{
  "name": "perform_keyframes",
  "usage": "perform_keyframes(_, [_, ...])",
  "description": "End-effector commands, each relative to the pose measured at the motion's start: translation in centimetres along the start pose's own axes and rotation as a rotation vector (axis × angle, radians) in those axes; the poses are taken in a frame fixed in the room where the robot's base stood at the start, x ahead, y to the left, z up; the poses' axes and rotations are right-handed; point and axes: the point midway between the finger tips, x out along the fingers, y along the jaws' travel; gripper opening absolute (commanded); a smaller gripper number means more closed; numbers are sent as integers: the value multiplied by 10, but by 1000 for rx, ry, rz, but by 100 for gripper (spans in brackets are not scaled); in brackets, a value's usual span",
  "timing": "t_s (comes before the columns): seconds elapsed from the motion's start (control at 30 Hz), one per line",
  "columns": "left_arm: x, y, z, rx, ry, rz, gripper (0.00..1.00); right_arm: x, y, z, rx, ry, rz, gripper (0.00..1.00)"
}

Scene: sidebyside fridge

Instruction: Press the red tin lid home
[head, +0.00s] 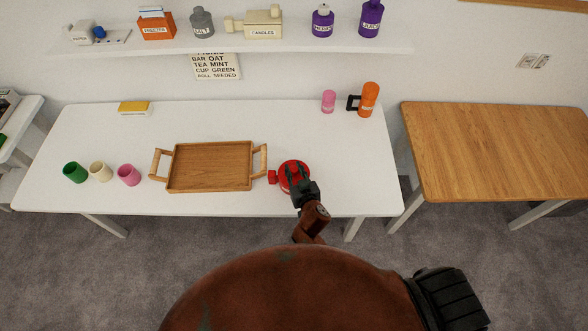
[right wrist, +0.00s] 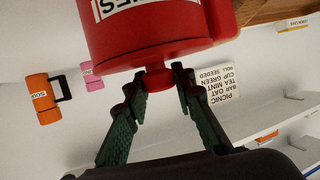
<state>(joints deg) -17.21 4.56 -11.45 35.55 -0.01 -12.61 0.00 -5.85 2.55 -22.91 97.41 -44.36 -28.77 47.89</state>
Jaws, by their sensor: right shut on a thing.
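The red tin (head: 285,166) stands on the white table, right of the wooden tray. It fills the top of the right wrist view, upside down, with a partly visible white label. The red lid (right wrist: 160,52) is on the tin's end, with a small knob (right wrist: 157,80). Whether the lid sits fully down I cannot tell. My right gripper (head: 295,172) is above the tin; in the right wrist view its fingers (right wrist: 162,76) are shut on the knob, one each side. In the head view my gripper hides part of the lid. My left gripper is not in view.
The wooden tray (head: 182,184) is close left of the tin. Green, cream and pink cups (head: 129,175) stand farther left. A pink canister (head: 328,101) and orange jug (head: 369,99) stand behind. A shelf (head: 235,47) with containers runs above. The white table (head: 345,145) is clear right of the tin.

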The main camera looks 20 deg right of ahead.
Motion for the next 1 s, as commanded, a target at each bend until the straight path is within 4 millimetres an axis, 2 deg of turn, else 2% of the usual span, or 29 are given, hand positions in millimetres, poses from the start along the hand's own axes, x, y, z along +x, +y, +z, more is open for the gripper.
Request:
perform_keyframes(0.03, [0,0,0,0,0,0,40,0,0,3,0,-5,0,25])
perform_keyframes(0.3, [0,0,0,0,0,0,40,0,0,2,0,-4,0,44])
perform_keyframes(0.63, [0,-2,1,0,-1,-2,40,-3,0,2,1,-4,0,44])
perform_keyframes(0.77, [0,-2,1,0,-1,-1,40,-19,1,3,3,-4,1,44])
perform_keyframes(1.0, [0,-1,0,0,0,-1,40,-69,1,3,3,-6,2,44])
